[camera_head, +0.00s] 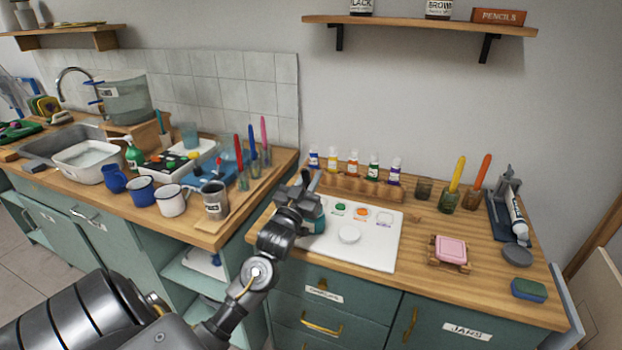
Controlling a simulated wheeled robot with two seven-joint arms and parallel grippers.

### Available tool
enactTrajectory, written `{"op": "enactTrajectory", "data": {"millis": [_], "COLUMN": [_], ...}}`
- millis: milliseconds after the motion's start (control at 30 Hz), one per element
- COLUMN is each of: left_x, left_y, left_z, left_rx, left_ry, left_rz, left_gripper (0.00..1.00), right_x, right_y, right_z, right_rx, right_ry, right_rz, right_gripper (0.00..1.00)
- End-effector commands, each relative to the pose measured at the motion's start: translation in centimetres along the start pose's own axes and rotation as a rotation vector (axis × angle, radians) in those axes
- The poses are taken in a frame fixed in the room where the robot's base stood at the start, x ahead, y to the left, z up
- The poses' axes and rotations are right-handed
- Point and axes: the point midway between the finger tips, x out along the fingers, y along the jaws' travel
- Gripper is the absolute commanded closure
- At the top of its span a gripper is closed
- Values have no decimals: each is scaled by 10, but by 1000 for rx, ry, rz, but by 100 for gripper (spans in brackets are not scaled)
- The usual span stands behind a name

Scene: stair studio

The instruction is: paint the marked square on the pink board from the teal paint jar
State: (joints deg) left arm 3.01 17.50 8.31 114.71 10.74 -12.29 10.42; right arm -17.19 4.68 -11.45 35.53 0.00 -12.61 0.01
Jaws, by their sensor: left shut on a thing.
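The pink board (451,250) lies on a small wooden stand on the right part of the counter. I cannot make out the marked square on it. The teal paint jar (317,219) is at the left edge of the white mat (382,254), partly hidden by my left gripper. My left gripper (305,200) is shut on what looks like this jar; the fingers are small and dark, so the exact contact is hard to see. A round white lid (349,234) lies on the mat just right of the jar. My right gripper is out of view.
Paint pots with green (340,209) and orange (361,214) stand on the mat. Behind is a wooden rack (346,183) of small bottles. Glass jars hold a yellow brush (457,173) and an orange brush (483,171). A blue-green sponge (528,290) lies at the right edge.

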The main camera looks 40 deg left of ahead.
Motion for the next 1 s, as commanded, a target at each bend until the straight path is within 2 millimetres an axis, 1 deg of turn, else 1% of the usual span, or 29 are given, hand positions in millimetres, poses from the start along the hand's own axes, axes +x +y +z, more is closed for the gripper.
{"op": "enactTrajectory", "data": {"millis": [167,800,900,1000], "left_x": [4,23,24,24], "left_y": [0,-2,-2,-2], "left_z": [-11,-63,-66,-66], "left_rx": [0,0,0,0], "left_ry": [-2,0,0,0], "left_rz": [0,0,0,0], "left_gripper": [100,100,100,100], "right_x": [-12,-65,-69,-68], "right_y": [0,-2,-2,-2], "right_z": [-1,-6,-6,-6], "right_rx": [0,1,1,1], "right_ry": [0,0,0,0], "right_rz": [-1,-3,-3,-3], "right_gripper": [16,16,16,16]}}
